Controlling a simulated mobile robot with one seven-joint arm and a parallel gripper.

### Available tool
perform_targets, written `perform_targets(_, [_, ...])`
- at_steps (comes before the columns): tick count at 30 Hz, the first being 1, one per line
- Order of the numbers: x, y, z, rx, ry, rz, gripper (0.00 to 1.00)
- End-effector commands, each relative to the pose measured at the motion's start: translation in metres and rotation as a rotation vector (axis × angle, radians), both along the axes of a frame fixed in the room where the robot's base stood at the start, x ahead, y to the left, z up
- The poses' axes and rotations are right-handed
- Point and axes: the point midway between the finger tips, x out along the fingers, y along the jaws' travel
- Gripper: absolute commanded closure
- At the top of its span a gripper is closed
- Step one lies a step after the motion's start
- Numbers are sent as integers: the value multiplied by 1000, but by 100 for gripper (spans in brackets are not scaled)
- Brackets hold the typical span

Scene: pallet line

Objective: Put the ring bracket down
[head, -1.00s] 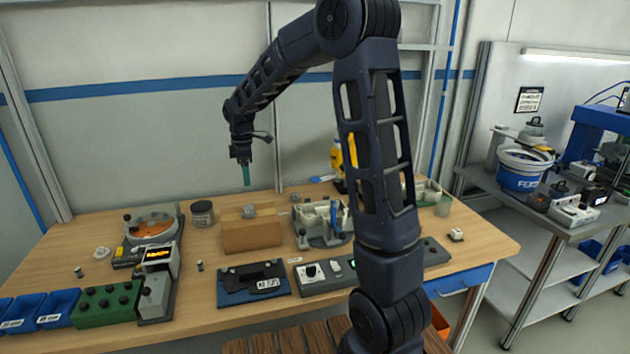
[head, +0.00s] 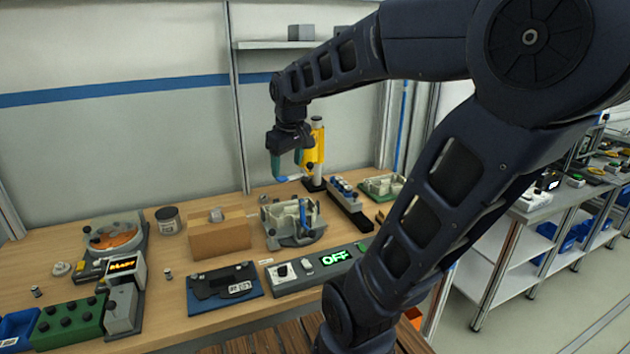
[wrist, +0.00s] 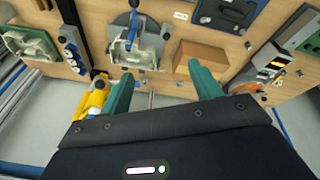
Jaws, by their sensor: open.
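My gripper (head: 287,172) is open, with its two teal fingers apart and hanging above the back of the workbench. In the wrist view my gripper (wrist: 161,70) shows nothing between its fingertips. No part is clearly recognisable as the ring bracket.
A yellow upright tool (head: 316,148) stands close behind my gripper. A row of blue-topped parts (head: 346,196) lies to the right. An orange disc station (head: 114,234) stands left.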

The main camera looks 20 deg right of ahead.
Motion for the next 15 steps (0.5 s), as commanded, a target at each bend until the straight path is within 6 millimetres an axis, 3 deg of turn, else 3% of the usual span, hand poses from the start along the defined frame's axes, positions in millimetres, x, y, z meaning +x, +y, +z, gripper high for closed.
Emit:
perform_targets(7, [-61, -28, -8, 85, -71, -256, 37])
perform_targets(15, [-92, -40, -18, 142, -107, -400, 37])
